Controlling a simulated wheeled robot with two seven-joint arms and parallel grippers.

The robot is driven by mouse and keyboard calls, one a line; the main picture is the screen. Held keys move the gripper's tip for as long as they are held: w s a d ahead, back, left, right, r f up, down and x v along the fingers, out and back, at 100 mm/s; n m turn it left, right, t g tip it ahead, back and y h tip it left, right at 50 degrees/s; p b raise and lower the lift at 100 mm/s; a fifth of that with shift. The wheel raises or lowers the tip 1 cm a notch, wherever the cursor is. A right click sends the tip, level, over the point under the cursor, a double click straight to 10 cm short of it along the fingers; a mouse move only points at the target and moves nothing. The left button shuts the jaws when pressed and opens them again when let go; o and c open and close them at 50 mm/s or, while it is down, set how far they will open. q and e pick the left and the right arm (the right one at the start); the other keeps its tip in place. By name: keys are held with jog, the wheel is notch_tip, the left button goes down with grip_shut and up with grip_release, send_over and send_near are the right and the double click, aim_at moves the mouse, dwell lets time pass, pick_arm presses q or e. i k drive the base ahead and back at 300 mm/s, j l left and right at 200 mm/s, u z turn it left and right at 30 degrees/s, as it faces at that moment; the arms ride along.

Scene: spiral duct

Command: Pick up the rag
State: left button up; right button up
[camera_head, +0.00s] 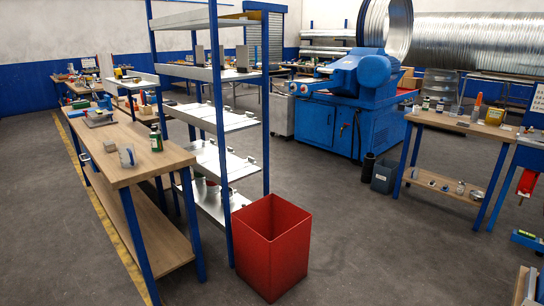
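I cannot make out a rag with certainty in the head view. Small items lie on the wooden workbench (135,168) at the left and on the wooden table (450,122) at the right, too small to identify fully. A red item (527,183) hangs or stands at the right edge, and I cannot tell what it is. Neither of my grippers is in view.
A red open bin (272,250) stands on the floor beside the blue-framed metal shelf (223,122). A large blue machine (350,100) stands behind. A dark grey bin (384,177) is by the right table. The grey floor (390,255) in front is clear.

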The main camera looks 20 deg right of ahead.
aim_at(461, 124)
jog(key=i+j+z, duration=0.1)
jog(key=i+z, duration=0.15)
jog(key=i, duration=0.15)
jog(key=i+j+z, duration=0.25)
jog(key=i, duration=0.15)
jog(key=i+l+z, duration=0.25)
jog(key=z, duration=0.25)
jog(key=i+z, duration=1.25)
jog(key=i, duration=1.75)
jog(key=i+z, duration=0.35)
jog(key=i, duration=0.15)
jog(key=i+j+z, duration=0.15)
jog(key=i+z, duration=0.15)
jog(key=i, duration=0.25)
jog(key=i+j+z, duration=0.35)
jog(key=i+l+z, duration=0.15)
jog(key=i+z, duration=0.6)
jog(key=i, duration=0.3)
jog(key=i+l+u, duration=0.15)
jog(key=i, duration=0.35)
jog(key=i+l+u, duration=0.1)
jog(key=i+l, duration=0.25)
jog(key=u, duration=1.5)
jog(key=k+j, duration=0.05)
jog(key=j, duration=0.05)
